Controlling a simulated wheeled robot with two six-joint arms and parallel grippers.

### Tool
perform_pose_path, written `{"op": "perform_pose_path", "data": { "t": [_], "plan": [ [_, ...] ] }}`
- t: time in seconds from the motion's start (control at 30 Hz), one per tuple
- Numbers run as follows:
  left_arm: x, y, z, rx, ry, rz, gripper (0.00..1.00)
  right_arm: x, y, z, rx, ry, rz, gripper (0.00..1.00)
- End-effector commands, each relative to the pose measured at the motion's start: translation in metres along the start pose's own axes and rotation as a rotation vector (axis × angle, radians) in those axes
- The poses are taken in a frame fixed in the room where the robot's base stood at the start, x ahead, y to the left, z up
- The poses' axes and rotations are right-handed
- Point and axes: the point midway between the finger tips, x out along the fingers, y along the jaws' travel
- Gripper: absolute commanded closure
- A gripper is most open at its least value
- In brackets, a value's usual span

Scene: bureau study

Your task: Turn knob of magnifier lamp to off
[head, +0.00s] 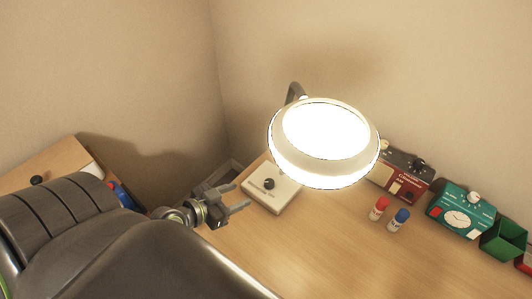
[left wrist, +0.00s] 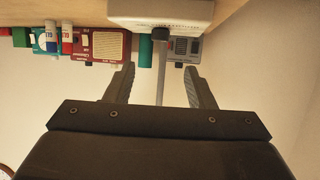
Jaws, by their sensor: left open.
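The magnifier lamp (head: 322,168) has a glowing white ring head, lit brightly, over the desk. Its white base box (head: 262,199) stands at the desk's left edge and carries a black knob (head: 268,184). My left gripper (head: 241,197) is open and empty, just left of the base, its fingers pointing toward it. In the left wrist view, the base (left wrist: 185,12) is at the top, and the knob (left wrist: 160,34) lies beyond and between the open fingertips (left wrist: 159,68), apart from them. My right gripper is not in view.
On the desk (head: 330,250) stand a red-and-black device (head: 407,177), a teal device with a dial (head: 458,213), a red-capped bottle (head: 379,209), a blue-capped bottle (head: 398,221) and a green bin (head: 504,241). A grey device (left wrist: 183,48) is behind the lamp base. The front desktop is clear.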

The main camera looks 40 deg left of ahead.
Motion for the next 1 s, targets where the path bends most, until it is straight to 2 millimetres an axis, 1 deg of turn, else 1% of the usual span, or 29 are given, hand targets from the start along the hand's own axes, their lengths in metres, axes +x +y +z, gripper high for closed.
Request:
{"op": "perform_pose_path", "data": {
  "t": [0.03, 0.3, 0.5, 0.6, 0.7, 1.0],
  "plan": [
    [0.011, 0.000, -0.003, -0.002, 0.004, -0.002, 0.51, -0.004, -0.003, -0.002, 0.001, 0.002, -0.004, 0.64],
    [0.064, 0.001, -0.003, -0.002, 0.002, 0.001, 0.51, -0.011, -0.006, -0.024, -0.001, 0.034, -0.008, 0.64],
    [0.097, 0.000, -0.001, 0.000, 0.000, 0.000, 0.51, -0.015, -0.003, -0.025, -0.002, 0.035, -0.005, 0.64],
    [0.107, 0.000, -0.001, 0.000, 0.000, 0.000, 0.51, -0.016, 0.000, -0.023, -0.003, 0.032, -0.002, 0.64],
    [0.114, 0.000, 0.000, 0.001, 0.000, 0.000, 0.51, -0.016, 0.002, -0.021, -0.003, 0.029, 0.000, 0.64],
    [0.117, 0.000, 0.000, 0.001, 0.000, 0.000, 0.51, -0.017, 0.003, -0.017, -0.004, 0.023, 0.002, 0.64]
  ]
}}
